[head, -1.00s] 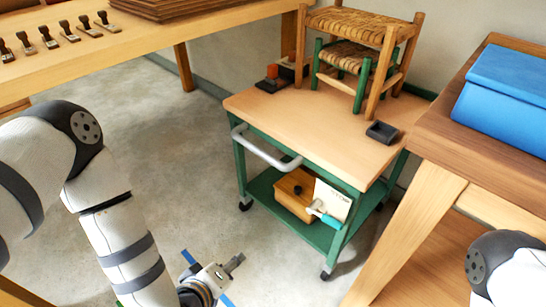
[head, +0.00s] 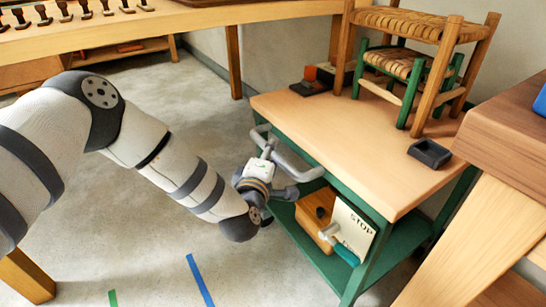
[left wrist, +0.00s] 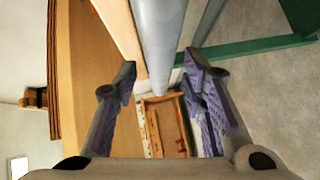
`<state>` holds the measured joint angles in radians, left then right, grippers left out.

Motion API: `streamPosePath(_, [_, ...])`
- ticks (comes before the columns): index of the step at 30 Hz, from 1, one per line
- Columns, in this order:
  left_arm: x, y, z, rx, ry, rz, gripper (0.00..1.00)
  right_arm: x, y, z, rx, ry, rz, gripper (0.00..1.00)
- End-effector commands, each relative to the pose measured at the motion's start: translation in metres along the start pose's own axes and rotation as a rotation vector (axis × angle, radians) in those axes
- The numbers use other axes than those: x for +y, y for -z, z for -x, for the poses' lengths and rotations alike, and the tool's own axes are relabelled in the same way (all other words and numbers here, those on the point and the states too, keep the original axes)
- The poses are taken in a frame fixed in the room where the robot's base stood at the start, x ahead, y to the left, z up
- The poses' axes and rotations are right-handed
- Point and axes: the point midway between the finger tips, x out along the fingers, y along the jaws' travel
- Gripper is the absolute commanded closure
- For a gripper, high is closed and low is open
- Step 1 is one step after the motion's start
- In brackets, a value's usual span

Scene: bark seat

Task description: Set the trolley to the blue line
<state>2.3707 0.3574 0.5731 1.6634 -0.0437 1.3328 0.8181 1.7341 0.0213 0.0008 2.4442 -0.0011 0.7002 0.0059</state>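The trolley (head: 335,135) has a pale wooden top and a green frame. Its grey handle (head: 308,173) faces my left arm. The blue line (head: 199,280) is a strip on the floor at the lower middle, left of the trolley and apart from it. My left gripper (head: 281,170) is at the handle. In the left wrist view the grey handle bar (left wrist: 158,40) runs between its two spread fingers, with gaps on both sides. Whether a finger touches the bar I cannot tell. My right gripper is out of view.
A green strip (head: 112,298) lies left of the blue line. Woven stools (head: 408,65) and a dark tray (head: 429,153) stand on the trolley; a wooden box (head: 313,217) and a "STOP" card (head: 354,229) are on its lower shelf. A wooden bench (head: 480,215) is close on the right.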

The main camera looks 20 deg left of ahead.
Motion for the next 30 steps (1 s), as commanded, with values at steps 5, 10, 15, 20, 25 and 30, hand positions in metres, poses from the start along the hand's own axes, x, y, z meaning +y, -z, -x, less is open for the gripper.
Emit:
streamPosePath(5, [-0.002,0.000,-0.020,0.000,0.001,-0.001,0.62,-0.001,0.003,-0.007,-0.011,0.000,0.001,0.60])
streamPosePath(10, [0.000,0.000,-0.022,-0.002,0.001,-0.001,0.62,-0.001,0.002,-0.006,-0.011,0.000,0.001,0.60])
streamPosePath(15, [0.000,0.000,-0.021,-0.002,0.001,-0.001,0.78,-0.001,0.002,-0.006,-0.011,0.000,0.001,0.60])
streamPosePath(20, [0.000,-0.001,-0.021,-0.002,0.001,-0.001,1.00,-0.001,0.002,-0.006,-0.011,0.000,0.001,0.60])
streamPosePath(25, [0.000,0.000,-0.021,-0.002,0.001,-0.002,1.00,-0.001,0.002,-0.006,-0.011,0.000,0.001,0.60])
streamPosePath(30, [0.000,0.004,-0.017,0.000,0.001,-0.002,1.00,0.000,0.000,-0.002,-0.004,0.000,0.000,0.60])
